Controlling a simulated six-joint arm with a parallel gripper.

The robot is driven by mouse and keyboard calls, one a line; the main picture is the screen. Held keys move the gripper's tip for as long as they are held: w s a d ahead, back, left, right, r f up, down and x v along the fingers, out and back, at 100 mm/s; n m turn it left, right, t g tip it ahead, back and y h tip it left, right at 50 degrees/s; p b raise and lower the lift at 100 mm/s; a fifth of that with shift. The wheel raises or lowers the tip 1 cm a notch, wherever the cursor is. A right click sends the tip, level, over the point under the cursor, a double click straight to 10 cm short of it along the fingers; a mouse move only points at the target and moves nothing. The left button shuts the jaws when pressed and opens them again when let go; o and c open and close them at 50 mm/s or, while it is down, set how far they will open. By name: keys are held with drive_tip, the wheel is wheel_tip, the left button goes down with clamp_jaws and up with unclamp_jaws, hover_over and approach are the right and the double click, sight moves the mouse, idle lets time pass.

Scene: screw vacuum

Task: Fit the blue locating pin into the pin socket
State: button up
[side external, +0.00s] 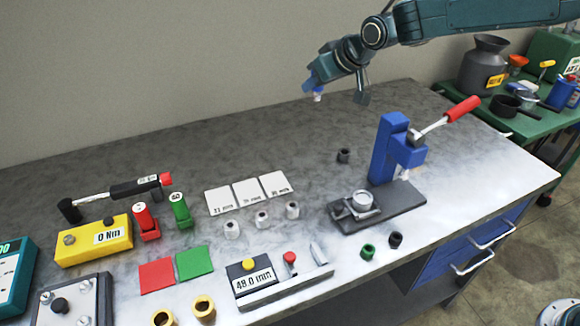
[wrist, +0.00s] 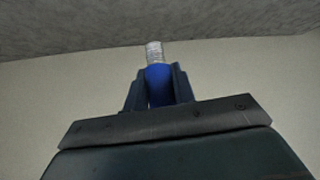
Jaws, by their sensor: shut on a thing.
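My gripper (side external: 316,86) hangs in the air above the back of the workbench, high and to the left of the blue press. In the wrist view my gripper (wrist: 160,71) is shut on the blue locating pin (wrist: 158,86), with a dark finger on each side. The pin's silvery, ribbed end (wrist: 154,54) sticks out beyond the fingertips. In the side view the pin is small, with its pale tip (side external: 318,97) pointing down, touching nothing. I cannot tell which part is the pin socket.
The blue press (side external: 385,150) with a red-tipped lever stands on a dark base (side external: 405,203) holding a round metal cup (side external: 362,201). A yellow torque box (side external: 93,241) and gauge block (side external: 254,277) stand left.

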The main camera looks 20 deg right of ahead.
drive_tip(key=shift+w+d+m, duration=0.3)
drive_tip(key=shift+d, duration=0.05)
drive_tip(key=s+d+r+m+g+h, duration=0.1)
drive_tip(key=d+r+m+g+h, duration=0.1)
drive_tip(key=d+m+h, duration=0.6)
drive_tip(key=shift+d+r+m+g+h, duration=0.3)
drive_tip(key=shift+d+r+m+h, duration=0.25)
drive_tip(key=shift+m, duration=1.75)
drive_tip(key=shift+a+f, duration=0.1)
drive_tip(key=shift+a, duration=0.05)
wheel_tip(320, 180, down, 20)
drive_tip(key=shift+f, duration=0.6)
